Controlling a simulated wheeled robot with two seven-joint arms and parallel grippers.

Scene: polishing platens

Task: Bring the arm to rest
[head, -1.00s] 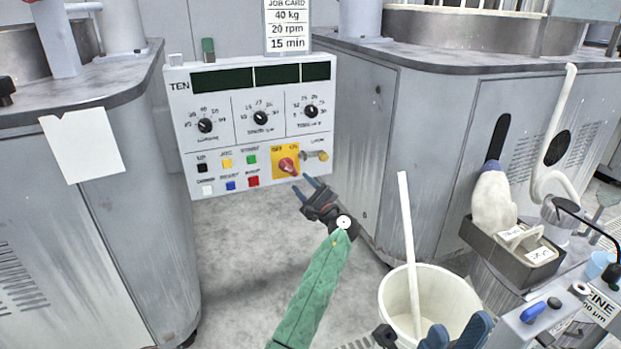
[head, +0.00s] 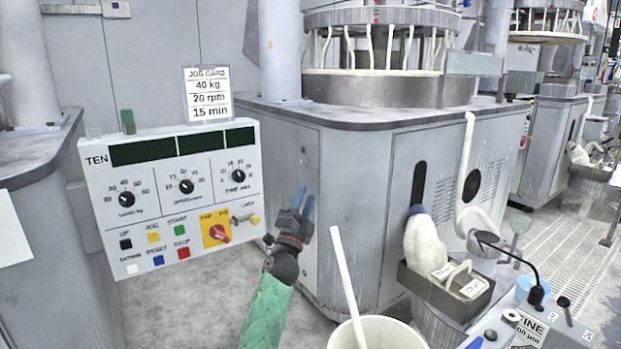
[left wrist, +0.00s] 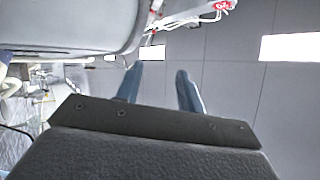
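My left gripper (head: 303,192) is in the middle of the head view, at the end of my green-sleeved arm. Its two blue fingers point up, with nothing between them. It is to the right of the control panel (head: 190,246) and appears clear of it, in front of the grey machine cabinet (head: 345,190). In the left wrist view the fingers (left wrist: 158,78) stand apart and empty, with a plain grey wall behind them. My right gripper is not in view.
The panel carries dials, buttons and a red switch (head: 219,233) on yellow. A white bucket (head: 378,335) with a pale stick stands at the bottom. A dark tray (head: 445,290) is by the cabinet on the right. Grey floor (head: 215,295) is open below the panel.

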